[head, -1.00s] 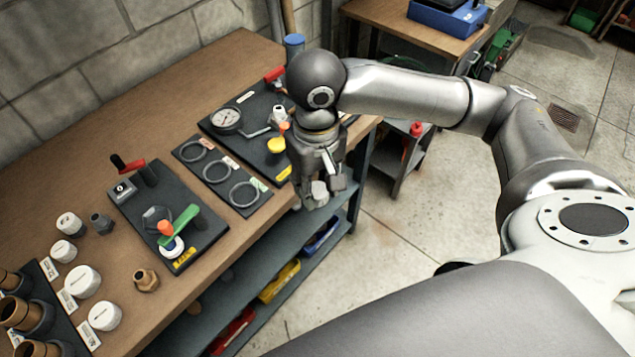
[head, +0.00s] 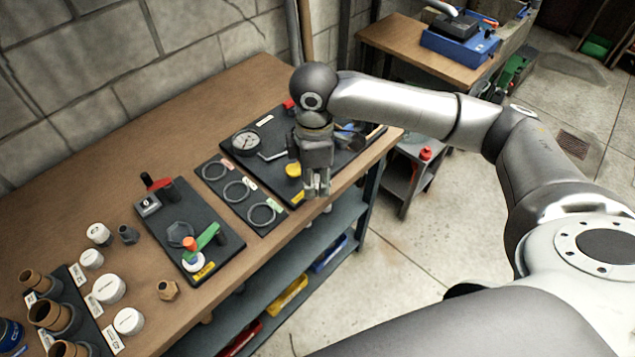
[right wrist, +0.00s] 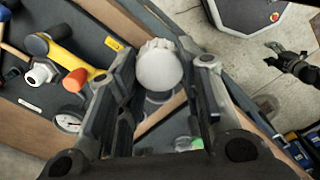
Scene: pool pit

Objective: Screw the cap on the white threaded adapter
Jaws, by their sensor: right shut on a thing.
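My right gripper (head: 318,190) hangs over the front edge of the bench, by the far black board. In the right wrist view its fingers (right wrist: 160,80) are shut on a white round cap (right wrist: 160,66) with a ribbed rim. A white fitting (right wrist: 40,73), which looks like the threaded adapter, stands on the far board beside a yellow handle; the cap is apart from it. In the head view my arm and gripper hide this fitting. My left gripper (right wrist: 285,60) shows small in the right wrist view, over the floor, with its fingers apart and empty.
The far board (head: 275,128) also bears a pressure gauge (head: 246,141) and a yellow piece (head: 293,170). Black rings lie on a middle board (head: 249,192). A nearer board (head: 205,225) has a green lever (head: 203,241). White caps (head: 110,289) stand at the left.

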